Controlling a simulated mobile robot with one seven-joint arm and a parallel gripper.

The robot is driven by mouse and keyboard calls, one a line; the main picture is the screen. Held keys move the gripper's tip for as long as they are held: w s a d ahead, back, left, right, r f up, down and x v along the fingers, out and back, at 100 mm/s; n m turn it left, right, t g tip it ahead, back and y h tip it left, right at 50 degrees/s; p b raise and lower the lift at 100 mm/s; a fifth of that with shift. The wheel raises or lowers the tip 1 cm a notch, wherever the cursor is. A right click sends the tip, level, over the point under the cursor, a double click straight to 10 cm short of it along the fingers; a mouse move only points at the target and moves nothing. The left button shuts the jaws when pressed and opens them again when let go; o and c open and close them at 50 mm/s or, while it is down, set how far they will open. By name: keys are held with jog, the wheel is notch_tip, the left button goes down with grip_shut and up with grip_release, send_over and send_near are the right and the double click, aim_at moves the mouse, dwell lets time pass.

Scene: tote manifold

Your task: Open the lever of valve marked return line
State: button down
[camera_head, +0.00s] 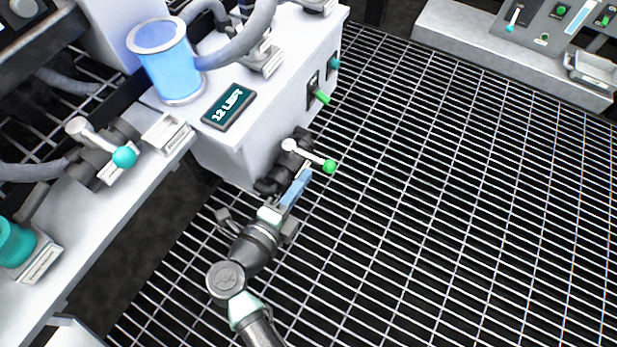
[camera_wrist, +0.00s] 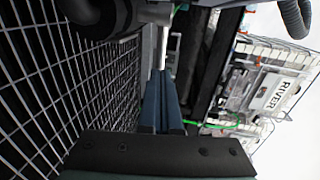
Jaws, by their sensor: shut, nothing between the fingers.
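A valve (camera_head: 289,160) with a white lever rod and a green ball end (camera_head: 330,166) is on the front of the white cabinet, in the middle of the head view. Its lever points right and slightly down. No "return line" marking can be read. My gripper (camera_head: 303,174) has its blue fingers just below this lever. I cannot tell whether they touch it. In the wrist view the blue fingers (camera_wrist: 162,100) are together, and a pale rod (camera_wrist: 162,48) shows beyond their tips. Another valve, with a teal ball lever (camera_head: 124,157), sits on the left bench.
A green-tipped switch (camera_head: 321,96) sits above the lever. Open grating floor (camera_head: 460,200) lies right.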

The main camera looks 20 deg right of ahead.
aim_at(309, 157)
jog(key=shift+b+x, duration=0.7)
jog(key=shift+x, duration=0.65)
jog(key=shift+r+p, duration=0.1)
jog(key=shift+p, duration=0.2)
